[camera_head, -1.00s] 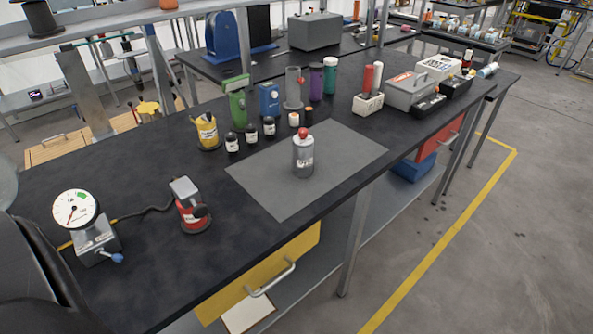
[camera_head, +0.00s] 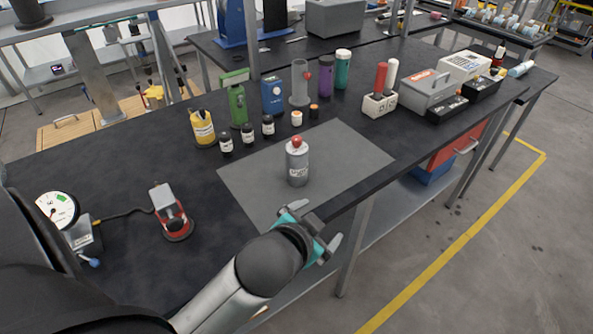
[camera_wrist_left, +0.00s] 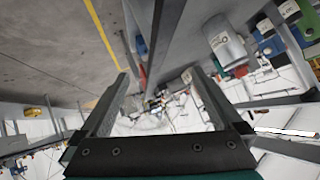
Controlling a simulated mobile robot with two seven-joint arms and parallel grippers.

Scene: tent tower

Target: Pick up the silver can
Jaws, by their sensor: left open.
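The silver can (camera_head: 297,168), with a red top and a pale label, stands upright on the grey mat (camera_head: 348,157) on the dark bench. My left gripper (camera_head: 317,223) is open and empty at the bench's front edge, in front of the can and a little to its right, apart from it. In the left wrist view the can (camera_wrist_left: 228,46) shows at the upper right, outside the gap between the open fingers (camera_wrist_left: 158,75). My right gripper is not in view.
Behind the mat stand small dark jars (camera_head: 247,133), a yellow can (camera_head: 203,129), a green canister (camera_head: 237,104) and a blue box (camera_head: 273,96). A red device (camera_head: 172,218) stands left of the mat. The mat around the can is clear.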

